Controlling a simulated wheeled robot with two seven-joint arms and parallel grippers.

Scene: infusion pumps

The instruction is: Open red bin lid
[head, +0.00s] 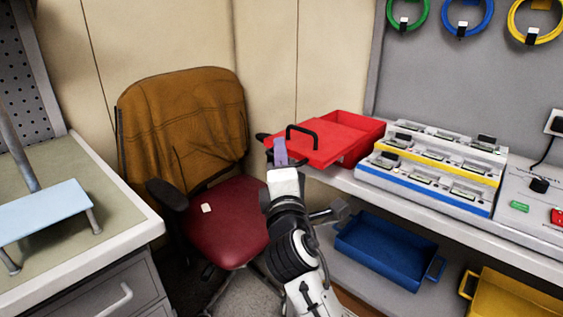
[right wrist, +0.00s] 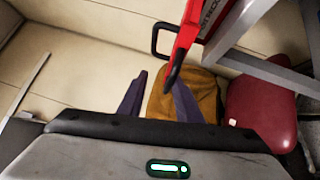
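The red bin (head: 362,128) stands at the left end of the grey worktop. Its red lid (head: 322,155) with a black loop handle (head: 301,127) lies over the near left part. Some of the bin's inside shows behind it, so the lid looks partly open. My right gripper (head: 281,152) is at the bin's near left edge, its purple fingers below the lid handle. In the right wrist view, the fingers (right wrist: 158,92) are apart, with a black bar close to the right-hand finger. I cannot tell whether they touch. My left gripper is out of view.
A pump rack (head: 432,170) stands right of the bin. Blue (head: 385,252) and yellow (head: 510,300) trays lie on the lower shelf. An orange-backed chair (head: 185,125) with a red seat stands left of my right arm. A desk (head: 80,220) is at far left.

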